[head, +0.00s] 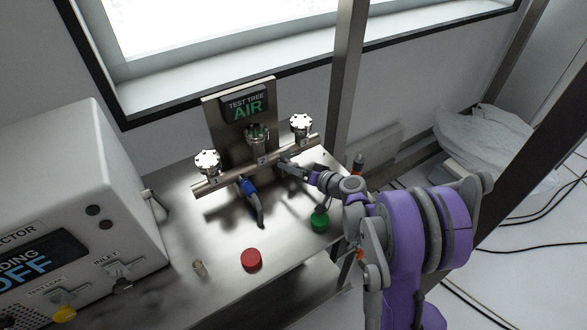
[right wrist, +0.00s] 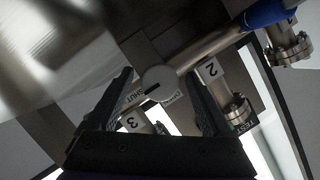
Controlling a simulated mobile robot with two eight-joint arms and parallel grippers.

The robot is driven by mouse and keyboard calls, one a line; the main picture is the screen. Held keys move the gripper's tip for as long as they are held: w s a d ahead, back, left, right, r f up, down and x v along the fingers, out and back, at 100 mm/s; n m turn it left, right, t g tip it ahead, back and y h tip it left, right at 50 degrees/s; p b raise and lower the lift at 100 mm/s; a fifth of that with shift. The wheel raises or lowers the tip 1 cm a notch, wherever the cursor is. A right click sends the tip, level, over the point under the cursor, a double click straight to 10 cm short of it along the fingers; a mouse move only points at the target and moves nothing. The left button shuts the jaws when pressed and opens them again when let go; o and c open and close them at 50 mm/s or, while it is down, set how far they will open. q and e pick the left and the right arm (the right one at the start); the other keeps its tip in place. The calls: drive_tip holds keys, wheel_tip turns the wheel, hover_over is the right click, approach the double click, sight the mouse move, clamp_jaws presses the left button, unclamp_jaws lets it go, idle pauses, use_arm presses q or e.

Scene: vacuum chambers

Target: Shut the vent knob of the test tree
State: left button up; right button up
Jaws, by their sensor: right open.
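The steel test tree (head: 238,153) stands on the metal bench under an "AIR" sign, with a horizontal pipe and numbered ports. In the right wrist view the vent knob (right wrist: 158,79) is a round pale knob with a dark mark on its lower left, on the side of the "SHUT" label. A second label beside it is hard to read. My right gripper (head: 289,164) is at the pipe's right part; in its wrist view the open fingers (right wrist: 159,73) stand on either side of the knob. I cannot tell whether they touch it. My left gripper is out of view.
A blue handle (head: 248,186) hangs from the pipe. A red cap (head: 251,259), a small tan piece (head: 199,267) and a green item (head: 319,220) are on the bench. The detector box (head: 75,205) fills the left. A metal post (head: 346,90) rises behind my right arm.

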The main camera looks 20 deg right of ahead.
drive_tip(key=v, duration=1)
drive_tip(key=shift+s, duration=0.35)
drive_tip(key=shift+r, duration=0.15)
drive_tip(key=s+a+r+n+g+h+p, duration=0.1)
drive_tip(key=s+a+r+n+g+p, duration=0.15)
drive_tip(key=s+a+g, duration=0.6)
drive_tip(key=s+a+r+n+h+p, duration=0.1)
drive_tip(key=s+a+r+h+p, duration=0.1)
drive_tip(key=s, duration=1.1)
drive_tip(key=a+h+p, duration=0.1)
drive_tip(key=a+h, duration=0.1)
drive_tip(key=shift+s+a+h, duration=0.25)
drive_tip(key=shift+a+h, duration=0.15)
